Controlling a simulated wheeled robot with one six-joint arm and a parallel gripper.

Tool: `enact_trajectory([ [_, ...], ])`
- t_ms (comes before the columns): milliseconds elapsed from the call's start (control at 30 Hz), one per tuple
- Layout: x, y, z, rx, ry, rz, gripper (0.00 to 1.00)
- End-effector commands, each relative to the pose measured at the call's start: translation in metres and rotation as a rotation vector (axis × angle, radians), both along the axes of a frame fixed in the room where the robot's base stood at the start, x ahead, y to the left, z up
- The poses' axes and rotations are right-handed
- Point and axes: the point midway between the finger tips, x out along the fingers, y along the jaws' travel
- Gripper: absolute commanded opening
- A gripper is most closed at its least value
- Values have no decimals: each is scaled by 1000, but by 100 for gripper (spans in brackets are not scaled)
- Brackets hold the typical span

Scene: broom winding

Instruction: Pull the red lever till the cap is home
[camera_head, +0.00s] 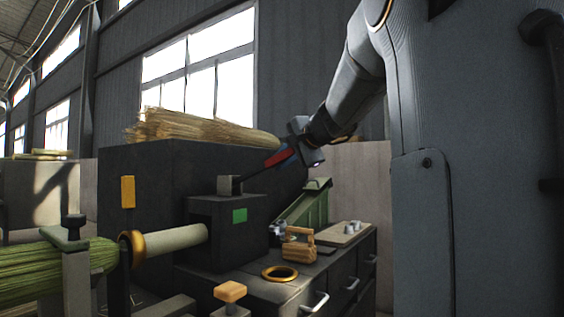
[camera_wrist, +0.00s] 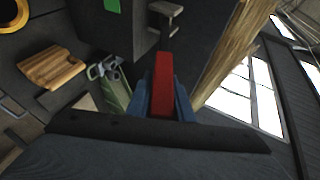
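The red lever (camera_head: 277,157) is a red grip on a dark bar that slopes down left to a grey block (camera_head: 229,185) on the dark machine housing (camera_head: 238,225). My gripper (camera_head: 289,152) is at the red grip. In the wrist view the red lever (camera_wrist: 163,84) lies between the blue fingers (camera_wrist: 164,105), which close against both sides. A gold ring (camera_head: 131,249) sits where the green broom bristles (camera_head: 40,272) meet a pale round shaft (camera_head: 178,240) reaching the housing. I cannot tell for sure which part is the cap.
A loose gold ring (camera_head: 280,273) and a wooden block-like piece (camera_head: 299,246) lie on the bench (camera_head: 262,291). A green sloped bracket (camera_head: 308,203) stands behind them. A straw bundle (camera_head: 195,130) lies on the large dark cabinet (camera_head: 155,175) behind the lever.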

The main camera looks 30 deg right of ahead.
Motion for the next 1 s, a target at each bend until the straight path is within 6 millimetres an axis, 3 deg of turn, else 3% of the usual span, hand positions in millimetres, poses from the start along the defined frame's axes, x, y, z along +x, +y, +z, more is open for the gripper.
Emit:
enact_trajectory([
  [100, 0, 0, -1, 1, 1, 0, 38],
  [467, -5, 1, 2, 0, 0, 1, 38],
  [800, -53, 1, 21, -1, 0, 0, 38],
  [1000, -69, 0, 26, 0, 0, 0, 38],
])
